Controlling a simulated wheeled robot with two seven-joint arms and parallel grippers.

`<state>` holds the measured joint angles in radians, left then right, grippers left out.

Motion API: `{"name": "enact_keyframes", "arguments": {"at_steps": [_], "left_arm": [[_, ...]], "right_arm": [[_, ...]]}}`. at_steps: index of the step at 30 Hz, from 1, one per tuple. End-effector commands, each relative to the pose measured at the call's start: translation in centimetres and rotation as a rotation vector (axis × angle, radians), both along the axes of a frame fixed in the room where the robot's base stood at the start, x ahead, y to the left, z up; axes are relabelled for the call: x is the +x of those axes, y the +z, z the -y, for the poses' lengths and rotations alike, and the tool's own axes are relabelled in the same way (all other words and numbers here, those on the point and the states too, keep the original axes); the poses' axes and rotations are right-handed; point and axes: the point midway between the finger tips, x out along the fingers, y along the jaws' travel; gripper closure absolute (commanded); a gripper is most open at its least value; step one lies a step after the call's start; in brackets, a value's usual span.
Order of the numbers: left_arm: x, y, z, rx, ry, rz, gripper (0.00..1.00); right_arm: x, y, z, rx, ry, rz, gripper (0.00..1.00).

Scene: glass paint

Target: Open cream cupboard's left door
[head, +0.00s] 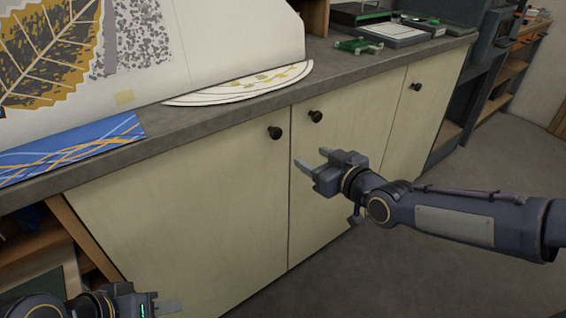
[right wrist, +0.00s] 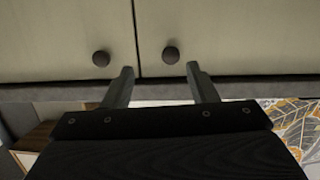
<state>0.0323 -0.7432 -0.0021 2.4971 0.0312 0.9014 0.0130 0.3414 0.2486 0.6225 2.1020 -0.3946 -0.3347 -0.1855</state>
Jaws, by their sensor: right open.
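The cream cupboard's left door (head: 185,215) is closed flush, with a round dark knob (head: 275,132) near its upper right corner. In the right wrist view, which is upside down, this knob (right wrist: 171,54) appears between and beyond the fingertips, nearer the right-hand finger. My right gripper (head: 311,158) is open and empty in front of the doors, right of and below that knob in the head view, not touching it. My left gripper (head: 170,306) is low at the bottom left edge, partly cut off; its jaw opening is unclear.
The adjoining door (head: 345,170) is closed, with its own knob (head: 315,116) close by. The grey countertop (head: 215,120) overhangs the doors and holds paper sheets and a blue patterned sheet (head: 70,150). Open shelving stands left of the door. The floor (head: 380,275) in front is clear.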

Motion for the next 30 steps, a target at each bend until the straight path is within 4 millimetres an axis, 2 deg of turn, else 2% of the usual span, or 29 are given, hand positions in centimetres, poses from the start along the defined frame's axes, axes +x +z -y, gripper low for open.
{"name": "enact_keyframes", "arguments": {"at_steps": [1, 6, 11, 21, 30], "left_arm": [[0.0, -1.8, 0.0, 0.0, 0.0, 0.0, 0.64], [0.0, -2.9, 0.0, 0.0, 0.0, 0.001, 0.64], [0.0, -2.9, 0.0, 0.0, 0.0, 0.001, 0.64], [0.0, -3.0, 0.0, 0.0, 0.0, 0.001, 0.64], [0.0, -3.0, 0.0, 0.0, 0.0, 0.0, 0.64]], "right_arm": [[0.9, -1.4, -1.0, 0.044, 0.023, 0.043, 0.47], [2.4, -0.7, -2.6, 0.137, 0.058, 0.152, 0.47], [3.6, -0.2, -3.7, 0.154, 0.064, 0.172, 0.47], [7.8, -0.2, -6.7, 0.151, 0.061, 0.169, 0.47], [8.7, -0.3, -7.3, 0.149, 0.06, 0.167, 0.47]]}}
